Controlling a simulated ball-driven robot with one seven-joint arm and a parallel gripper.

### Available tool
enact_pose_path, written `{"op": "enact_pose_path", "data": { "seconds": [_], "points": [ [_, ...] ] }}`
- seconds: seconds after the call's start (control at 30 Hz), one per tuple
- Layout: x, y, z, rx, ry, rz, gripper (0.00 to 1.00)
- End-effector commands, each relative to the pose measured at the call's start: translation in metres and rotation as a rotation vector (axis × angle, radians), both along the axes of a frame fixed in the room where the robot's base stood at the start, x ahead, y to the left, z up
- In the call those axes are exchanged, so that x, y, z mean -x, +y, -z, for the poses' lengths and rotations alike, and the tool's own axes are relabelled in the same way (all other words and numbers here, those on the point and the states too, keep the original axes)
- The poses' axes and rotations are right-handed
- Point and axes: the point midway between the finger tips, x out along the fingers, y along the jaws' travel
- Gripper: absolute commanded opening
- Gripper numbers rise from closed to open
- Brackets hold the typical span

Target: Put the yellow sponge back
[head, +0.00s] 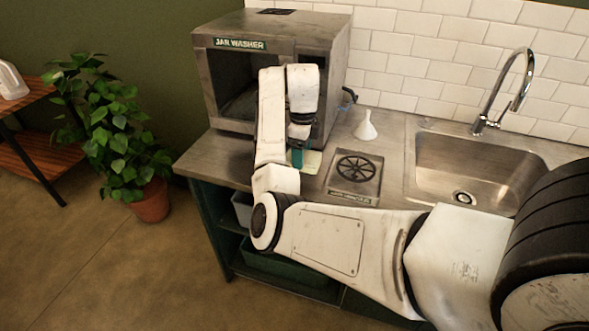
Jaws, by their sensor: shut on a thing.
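My gripper (297,146) is over the counter just in front of the jar washer, pointing down. It is shut on a narrow teal thing (297,158) that shows below my wrist. My arm hides part of this thing, and I cannot tell its full shape. A flat pale, slightly yellowish patch (313,163) lies on the counter beside and behind it. I cannot tell whether this patch is the sponge or a mat. No clearly yellow sponge shows elsewhere.
The jar washer (225,85) stands behind my gripper. A white funnel (366,127), a round black grate (357,169) and a sink (480,160) with a tall tap (512,95) are to the right. Bins (285,265) sit on shelves below. A potted plant (150,203) stands left.

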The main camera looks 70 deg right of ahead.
Motion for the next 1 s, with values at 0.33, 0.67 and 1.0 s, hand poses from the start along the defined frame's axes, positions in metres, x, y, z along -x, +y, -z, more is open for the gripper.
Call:
{"op": "enact_pose_path", "data": {
  "seconds": [0.33,0.67,1.0],
  "points": [
    [-0.024,-0.005,0.027,-0.001,-0.001,-0.002,0.39],
    [-0.024,-0.006,0.057,0.001,-0.003,0.000,0.39],
    [-0.024,-0.005,0.060,0.001,-0.003,0.000,0.69]
  ]
}}
